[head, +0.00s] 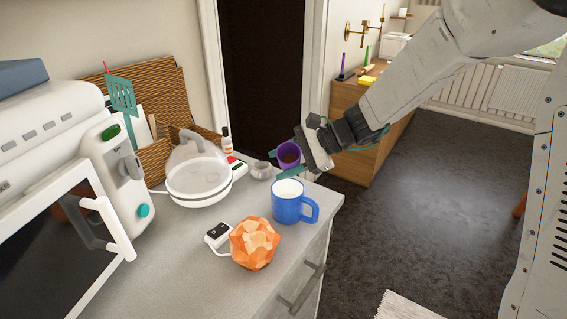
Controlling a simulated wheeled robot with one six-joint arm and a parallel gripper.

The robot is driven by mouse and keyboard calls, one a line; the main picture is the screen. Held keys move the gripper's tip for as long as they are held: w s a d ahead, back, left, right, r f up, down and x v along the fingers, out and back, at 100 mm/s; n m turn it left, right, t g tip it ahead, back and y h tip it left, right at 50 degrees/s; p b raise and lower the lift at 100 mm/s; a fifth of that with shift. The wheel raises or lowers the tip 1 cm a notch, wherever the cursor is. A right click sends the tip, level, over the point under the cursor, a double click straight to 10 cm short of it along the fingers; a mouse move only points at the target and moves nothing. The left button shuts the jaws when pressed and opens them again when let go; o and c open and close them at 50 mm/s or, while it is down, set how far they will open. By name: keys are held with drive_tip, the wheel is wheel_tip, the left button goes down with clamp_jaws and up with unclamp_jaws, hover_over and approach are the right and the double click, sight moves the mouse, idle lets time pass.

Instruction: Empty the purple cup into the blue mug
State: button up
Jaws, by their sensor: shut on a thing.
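The purple cup (289,160) is held by my gripper (287,162) above the back right part of the counter. The cup is tilted, its mouth facing the camera, with something brown inside. My gripper's teal fingers are shut on it, one on each side. The blue mug (287,206) stands upright on the counter near its right edge, handle to the right. The mug's inside looks whitish. The cup is above and behind the mug in the picture, apart from it. No stream between them shows.
An orange faceted object (254,243) and a small switch box (218,234) stand in front of the mug. A white domed appliance (198,175) is to the left, with a small glass jar (261,171) behind the mug. A white oven (60,200) fills the left. The counter's right edge is close.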

drive_tip(key=shift+w+n+t, duration=0.25)
drive_tip(key=shift+n+t, duration=0.45)
drive_tip(key=shift+t, duration=0.1)
drive_tip(key=shift+w+n+t+h, duration=0.1)
drive_tip(key=shift+n+t+h, duration=0.2)
drive_tip(key=shift+n+t, duration=0.4)
drive_tip(key=shift+f+n+t, duration=0.1)
drive_tip(key=shift+n+t, duration=0.5)
drive_tip(key=shift+t, duration=0.1)
drive_tip(key=shift+n+t, duration=0.3)
idle(0.3)
drive_tip(key=shift+f+n+t, duration=0.3)
drive_tip(key=shift+n+t, duration=0.6)
idle(1.0)
